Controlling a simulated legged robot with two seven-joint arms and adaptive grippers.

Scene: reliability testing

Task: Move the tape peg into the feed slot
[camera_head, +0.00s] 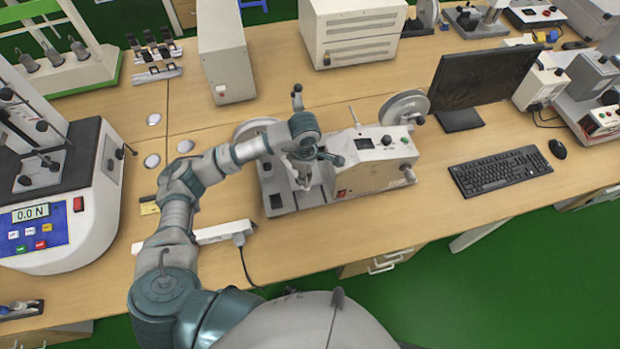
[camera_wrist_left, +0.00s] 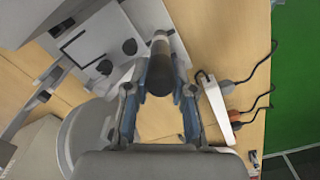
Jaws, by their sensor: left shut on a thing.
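My left gripper (camera_head: 303,172) is over the tape machine (camera_head: 370,175), reaching in from the left with its fingers pointing down. In the left wrist view its fingers (camera_wrist_left: 158,88) are shut on a dark cylinder, the tape peg (camera_wrist_left: 160,62). The peg sticks out beyond the fingertips, above or against the light machine panel; I cannot tell whether it touches it. In the head view the wrist and fingers hide the peg. I cannot make out the feed slot. My right gripper is not in view.
A white power strip (camera_head: 217,232) with a cord lies left of the machine. A reel (camera_head: 405,107) stands at its back right. A monitor (camera_head: 482,78) and keyboard (camera_head: 500,170) are to the right. A force tester (camera_head: 62,210) stands at the left.

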